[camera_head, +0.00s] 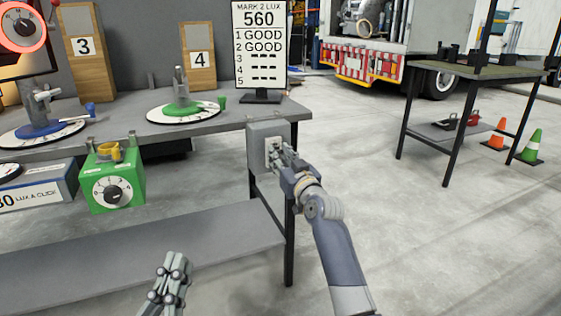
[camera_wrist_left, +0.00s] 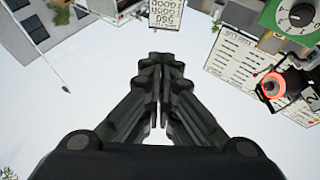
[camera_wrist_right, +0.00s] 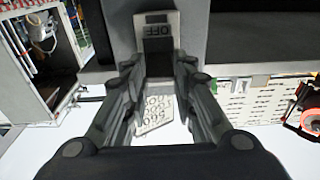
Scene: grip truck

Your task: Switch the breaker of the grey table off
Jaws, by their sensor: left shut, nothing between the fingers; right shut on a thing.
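The breaker is a grey box (camera_head: 257,135) with a pale switch plate on the right end of the grey table (camera_head: 155,128). In the right wrist view, the plate (camera_wrist_right: 158,18) shows the word OFF, upside down, beside a black lever (camera_wrist_right: 158,45). My right gripper (camera_head: 276,154) is at the front of the breaker, its fingers closed around the lever. The fingers partly hide the lever, so its exact position is unclear. My left gripper (camera_head: 177,264) is shut and empty, low in front of the table and apart from everything.
A sign (camera_head: 259,45) stands on the table above the breaker. Green (camera_head: 182,110) and blue (camera_head: 43,130) dial devices stand on the tabletop. A green box (camera_head: 112,182) with a knob is on the left. Open floor lies right, before another table (camera_head: 455,68) and cones (camera_head: 530,148).

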